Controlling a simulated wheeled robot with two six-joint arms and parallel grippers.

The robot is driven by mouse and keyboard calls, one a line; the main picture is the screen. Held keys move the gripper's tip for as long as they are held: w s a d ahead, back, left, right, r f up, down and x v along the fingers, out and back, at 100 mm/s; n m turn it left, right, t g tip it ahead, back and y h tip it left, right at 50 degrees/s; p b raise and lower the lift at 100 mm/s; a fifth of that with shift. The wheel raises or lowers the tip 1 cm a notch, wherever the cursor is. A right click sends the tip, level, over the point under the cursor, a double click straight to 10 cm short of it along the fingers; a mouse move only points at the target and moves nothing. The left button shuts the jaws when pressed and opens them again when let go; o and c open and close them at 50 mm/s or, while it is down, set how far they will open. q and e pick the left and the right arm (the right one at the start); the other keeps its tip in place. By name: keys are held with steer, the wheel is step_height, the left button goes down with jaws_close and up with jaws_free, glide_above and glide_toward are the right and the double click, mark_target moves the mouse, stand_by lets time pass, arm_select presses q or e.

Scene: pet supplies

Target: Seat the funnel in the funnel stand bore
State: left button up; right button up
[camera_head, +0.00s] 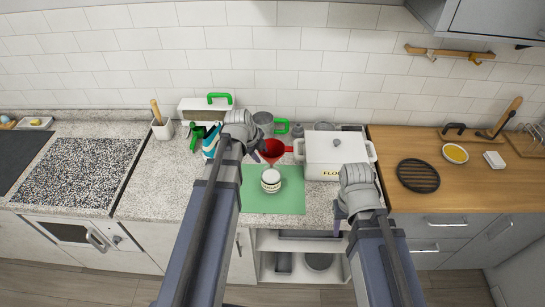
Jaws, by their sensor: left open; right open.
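The red funnel (272,149) shows behind the green mat (285,201), its narrow end toward the viewer and a red handle-like part reaching right. A short white round piece with a dark-banded side (271,181) stands upright on the mat just in front of the funnel; I cannot tell if it is the funnel stand, and no bore is clear. My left gripper (254,154) is open, close to the left of the funnel; its fingers are small and partly hidden by the wrist, and contact is unclear. My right gripper (341,214) is open and empty at the counter's front edge, right of the mat.
A white flour box (335,157) stands right of the funnel. A black round trivet (418,175) lies on the wooden counter. The mat's front is clear.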

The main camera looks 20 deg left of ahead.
mark_target(266, 158)
arm_select(q)
steer(key=shift+d+b+x, duration=0.2)
steer(key=shift+b+x, duration=0.95)
steer(key=shift+x, duration=0.3)
steer(key=shift+d+b+x, duration=0.2)
steer(key=shift+b+x, duration=0.95)
steer(key=shift+x, duration=0.35)
steer(key=shift+w+r, duration=0.1)
steer(key=shift+r, duration=0.05)
jaws_close()
